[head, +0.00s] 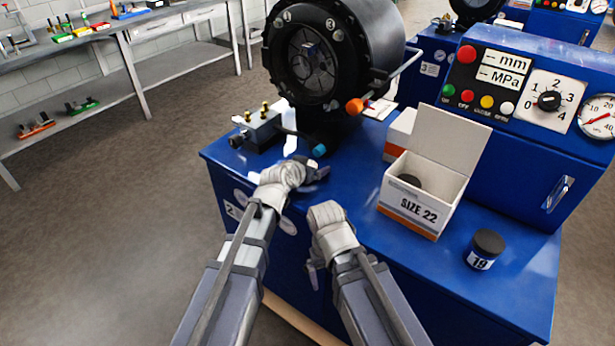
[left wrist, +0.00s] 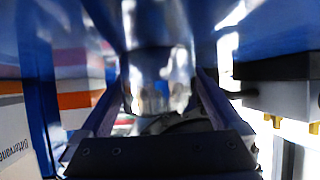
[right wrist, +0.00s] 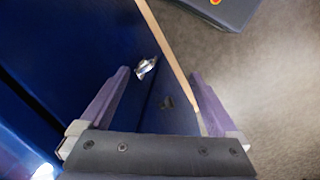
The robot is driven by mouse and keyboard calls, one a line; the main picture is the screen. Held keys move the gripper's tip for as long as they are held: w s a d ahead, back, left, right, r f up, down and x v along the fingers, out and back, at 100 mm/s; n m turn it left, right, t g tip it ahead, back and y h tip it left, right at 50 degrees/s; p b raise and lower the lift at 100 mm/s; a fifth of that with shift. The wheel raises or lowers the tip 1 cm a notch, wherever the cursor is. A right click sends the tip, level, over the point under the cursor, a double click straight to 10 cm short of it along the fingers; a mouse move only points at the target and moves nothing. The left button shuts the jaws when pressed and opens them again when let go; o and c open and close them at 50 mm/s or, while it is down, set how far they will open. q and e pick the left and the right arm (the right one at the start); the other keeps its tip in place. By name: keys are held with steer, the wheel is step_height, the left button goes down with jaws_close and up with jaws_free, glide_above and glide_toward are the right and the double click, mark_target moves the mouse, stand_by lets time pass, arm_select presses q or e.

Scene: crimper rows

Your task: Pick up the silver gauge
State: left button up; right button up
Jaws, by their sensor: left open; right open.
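My left gripper (head: 316,172) is low over the blue bench top, in front of the black crimping head. Its jaws are open. In the left wrist view a blurred, shiny silvery shape (left wrist: 150,92) lies between and beyond the two fingers; it may be the silver gauge, but I cannot tell for sure. In the head view my left wrist and hand hide much of that spot, and I cannot make out the gauge there. My right gripper (head: 314,272) is open and empty, pointing down beside the front of the blue cabinet.
The crimping head (head: 312,60) stands behind my left gripper, with a dark block with brass fittings (head: 262,130) at its left.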

mark_target(311, 160)
arm_select(q)
steer(key=shift+c, duration=0.5)
steer(key=c, duration=1.3)
steer(key=shift+r, duration=0.1)
step_height(311, 160, up, 10)
steer(key=p, duration=1)
